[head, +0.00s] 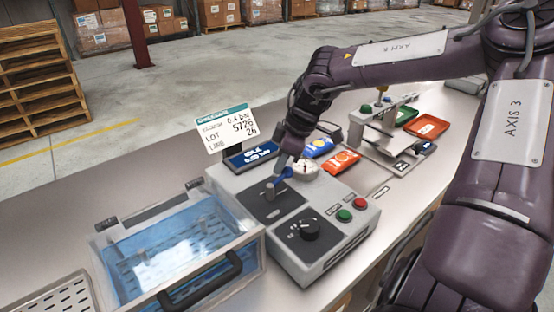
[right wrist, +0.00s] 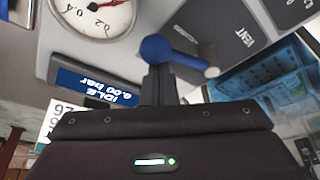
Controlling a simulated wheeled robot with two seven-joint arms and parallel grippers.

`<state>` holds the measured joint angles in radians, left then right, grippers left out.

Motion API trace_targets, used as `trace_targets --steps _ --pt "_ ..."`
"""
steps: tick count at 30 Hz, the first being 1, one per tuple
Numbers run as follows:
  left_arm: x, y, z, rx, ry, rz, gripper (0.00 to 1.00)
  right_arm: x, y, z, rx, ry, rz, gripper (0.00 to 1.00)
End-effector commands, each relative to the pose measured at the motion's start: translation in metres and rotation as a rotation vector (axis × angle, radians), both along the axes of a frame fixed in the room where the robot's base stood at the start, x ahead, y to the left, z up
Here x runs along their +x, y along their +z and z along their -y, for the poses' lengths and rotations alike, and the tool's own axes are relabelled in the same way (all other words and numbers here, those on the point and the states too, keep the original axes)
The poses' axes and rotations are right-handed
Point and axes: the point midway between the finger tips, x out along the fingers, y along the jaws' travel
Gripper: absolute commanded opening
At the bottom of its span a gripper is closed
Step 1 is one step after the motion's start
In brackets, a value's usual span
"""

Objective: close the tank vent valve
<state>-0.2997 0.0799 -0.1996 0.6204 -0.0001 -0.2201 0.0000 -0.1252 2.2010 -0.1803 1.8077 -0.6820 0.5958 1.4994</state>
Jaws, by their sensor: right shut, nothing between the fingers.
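The tank vent valve is a lever with a blue handle (head: 284,173) and a grey end (head: 270,190), on a dark panel of the grey control box. In the right wrist view the blue handle (right wrist: 170,50) ends in a round knob, and the panel beside it reads VENT. My right gripper (head: 283,158) is shut and empty, pointing down at the handle's knob end. In the right wrist view its fingertips (right wrist: 158,75) overlap the knob's edge; I cannot tell whether they touch. The clear-walled tank (head: 250,255) holds blue water at left. My left gripper is out of view.
A dark rotary knob (head: 309,229), a green button (head: 344,215) and a red button (head: 359,203) sit on the box. A pressure gauge (right wrist: 98,14) and a display (right wrist: 95,88) reading IDLE, 0.00 bar are close by. Blue and orange packets (head: 342,161) lie behind.

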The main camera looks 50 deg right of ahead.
Motion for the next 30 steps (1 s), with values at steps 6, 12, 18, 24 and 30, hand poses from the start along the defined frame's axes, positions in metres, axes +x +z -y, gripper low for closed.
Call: trace_targets --steps 6,12,18,24,30 --pt "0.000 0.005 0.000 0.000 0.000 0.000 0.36 -0.007 0.001 0.001 0.002 -0.117 0.001 0.00" --pt "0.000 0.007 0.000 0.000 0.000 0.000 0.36 -0.011 0.000 0.003 0.001 -0.180 -0.001 0.00" --pt "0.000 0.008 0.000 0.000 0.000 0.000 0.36 -0.012 -0.001 0.003 -0.001 -0.197 -0.002 0.00" --pt "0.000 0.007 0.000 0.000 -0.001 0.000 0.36 -0.012 -0.001 0.003 -0.001 -0.197 -0.002 0.00" --pt "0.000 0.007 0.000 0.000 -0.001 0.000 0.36 -0.012 0.001 0.003 -0.001 -0.196 -0.001 0.00"
